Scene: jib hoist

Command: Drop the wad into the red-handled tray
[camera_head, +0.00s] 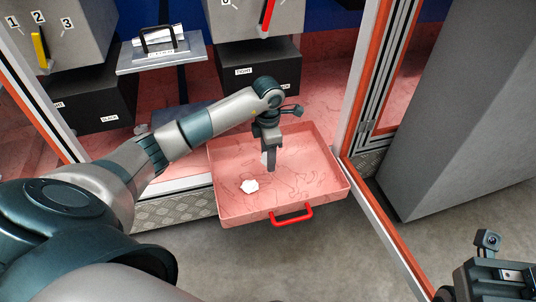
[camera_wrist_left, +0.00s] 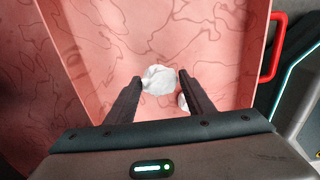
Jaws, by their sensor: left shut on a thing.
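My left gripper (camera_head: 269,166) points down over the tray with red handle (camera_head: 291,216), inside its walls. It is shut on a white crumpled wad (camera_wrist_left: 159,79), seen between the fingertips in the left wrist view; in the head view its pale edge (camera_head: 264,158) shows beside the fingers. A second white wad (camera_head: 250,186) lies on the tray floor toward the front left; in the wrist view it is partly hidden behind the right-hand finger (camera_wrist_left: 183,103). My right gripper (camera_head: 500,279) shows only partly at the lower right corner, its fingers not visible.
Orange-edged frame posts (camera_head: 372,85) stand right of the tray, with a grey block (camera_head: 455,110) beyond. Behind are black boxes (camera_head: 257,75), a grey plate with a black handle (camera_head: 162,52) and numbered grey housings (camera_head: 60,35). Open floor (camera_head: 300,265) lies in front of the tray.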

